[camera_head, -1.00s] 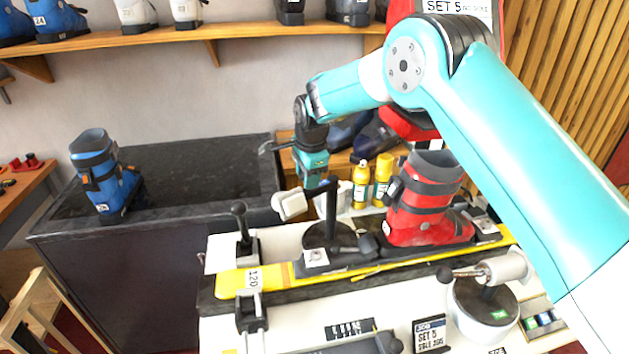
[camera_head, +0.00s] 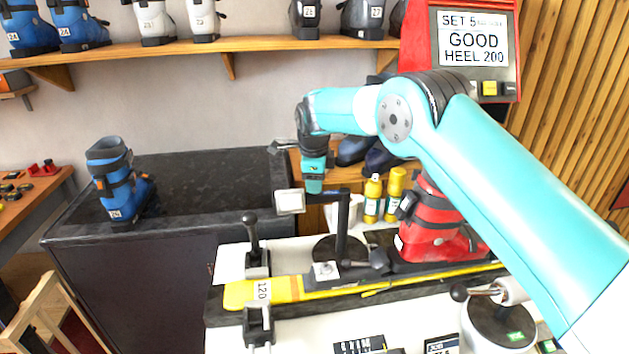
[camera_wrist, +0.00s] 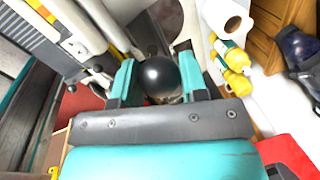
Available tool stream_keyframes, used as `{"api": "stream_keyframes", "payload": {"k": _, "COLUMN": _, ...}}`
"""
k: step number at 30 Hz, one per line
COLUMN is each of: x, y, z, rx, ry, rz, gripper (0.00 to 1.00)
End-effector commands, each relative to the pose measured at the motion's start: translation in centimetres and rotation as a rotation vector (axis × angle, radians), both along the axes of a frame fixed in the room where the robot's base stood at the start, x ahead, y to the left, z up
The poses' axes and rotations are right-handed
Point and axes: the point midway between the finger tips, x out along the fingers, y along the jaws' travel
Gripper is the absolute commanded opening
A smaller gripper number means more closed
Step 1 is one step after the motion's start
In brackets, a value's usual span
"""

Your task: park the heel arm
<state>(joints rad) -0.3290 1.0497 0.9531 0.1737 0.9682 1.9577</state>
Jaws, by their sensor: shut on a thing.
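The heel arm (camera_head: 342,226) is a dark upright post on a round black base behind the yellow ski. Its crossbar reaches left to a pale block (camera_head: 290,202). My teal gripper (camera_head: 313,188) is at this crossbar, left of the post. In the wrist view my gripper (camera_wrist: 160,85) is shut on the arm's black ball knob (camera_wrist: 158,74), which sits between the two teal fingers. The red boot (camera_head: 432,228) stands upright on the yellow ski (camera_head: 240,293), to the right of the post, partly hidden by my arm.
A second post with a white roller (camera_head: 512,292) stands at the front right. Yellow bottles (camera_head: 373,198) stand behind the boot. The dark bench (camera_head: 210,175) at left holds a blue boot (camera_head: 122,180). A red screen (camera_head: 474,42) reads "GOOD HEEL 200".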

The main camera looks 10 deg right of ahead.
Motion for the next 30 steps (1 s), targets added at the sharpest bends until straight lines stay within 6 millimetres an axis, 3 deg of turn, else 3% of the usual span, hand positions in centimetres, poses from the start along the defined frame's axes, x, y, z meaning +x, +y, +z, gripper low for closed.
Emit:
{"api": "stream_keyframes", "payload": {"k": 7, "x": 0.3, "y": -0.1, "z": 0.3, "rx": 0.003, "ry": -0.012, "rz": -0.007, "gripper": 0.0}}
{"api": "stream_keyframes", "payload": {"k": 8, "x": 0.3, "y": -0.1, "z": 0.3, "rx": 0.003, "ry": -0.012, "rz": -0.006, "gripper": 0.47}}
{"api": "stream_keyframes", "payload": {"k": 10, "x": 0.2, "y": -0.1, "z": 0.3, "rx": 0.002, "ry": -0.011, "rz": -0.005, "gripper": 0.63}}
{"api": "stream_keyframes", "payload": {"k": 22, "x": 0.0, "y": 0.0, "z": 0.8, "rx": 0.001, "ry": -0.005, "rz": -0.003, "gripper": 0.64}}
{"api": "stream_keyframes", "payload": {"k": 26, "x": -0.4, "y": 0.1, "z": 2.7, "rx": 0.003, "ry": -0.008, "rz": -0.001, "gripper": 0.64}}
{"api": "stream_keyframes", "payload": {"k": 30, "x": -1.1, "y": 0.3, "z": 6.1, "rx": 0.004, "ry": -0.011, "rz": -0.003, "gripper": 0.64}}
